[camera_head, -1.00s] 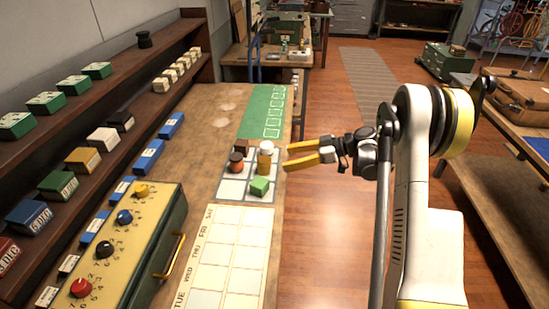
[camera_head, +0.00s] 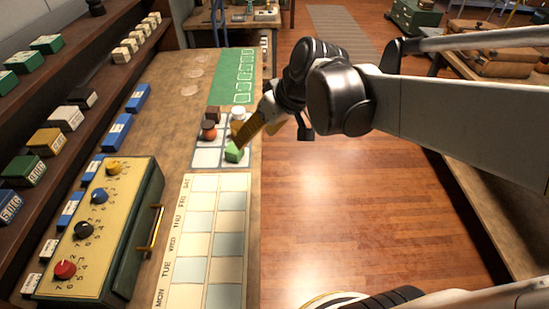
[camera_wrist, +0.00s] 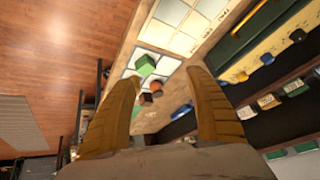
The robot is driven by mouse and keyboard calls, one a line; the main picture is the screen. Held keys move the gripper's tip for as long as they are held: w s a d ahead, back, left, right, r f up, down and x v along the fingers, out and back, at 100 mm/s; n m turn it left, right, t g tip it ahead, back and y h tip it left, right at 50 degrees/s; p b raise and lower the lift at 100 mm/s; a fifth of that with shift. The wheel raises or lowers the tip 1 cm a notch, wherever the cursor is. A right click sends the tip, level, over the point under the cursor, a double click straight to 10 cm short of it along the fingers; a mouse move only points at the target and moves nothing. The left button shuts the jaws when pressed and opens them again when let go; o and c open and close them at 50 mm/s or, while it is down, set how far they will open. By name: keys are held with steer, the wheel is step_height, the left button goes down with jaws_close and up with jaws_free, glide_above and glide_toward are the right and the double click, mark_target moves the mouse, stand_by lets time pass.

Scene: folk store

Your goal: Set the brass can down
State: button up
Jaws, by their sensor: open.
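The brass can (camera_head: 236,128) stands upright on a gridded white mat (camera_head: 206,156) on the bench in the head view, with a white round piece (camera_head: 238,112) at or just behind its top. My gripper (camera_head: 248,137) is beside the can on its right, its yellow fingers partly covering it; I cannot tell whether they touch. In the wrist view the two fingers of my gripper (camera_wrist: 161,73) are spread wide with nothing held between them. I cannot surely pick out the can there.
A green block (camera_head: 234,153), a red-orange round piece (camera_head: 209,130) and a brown block (camera_head: 212,113) crowd around the can. A calendar sheet (camera_head: 213,200) and a yellow-topped knob box (camera_head: 95,225) lie nearer. Shelves line the left; open floor is right.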

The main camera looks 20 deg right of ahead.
steer(key=s+d+f+m+t+h, duration=0.1)
steer(key=s+m+h, duration=0.2)
steer(key=s, duration=0.9)
steer(key=shift+s+f+t, duration=0.15)
steer(key=shift+f+t, duration=0.1)
steer(key=shift+t, duration=0.15)
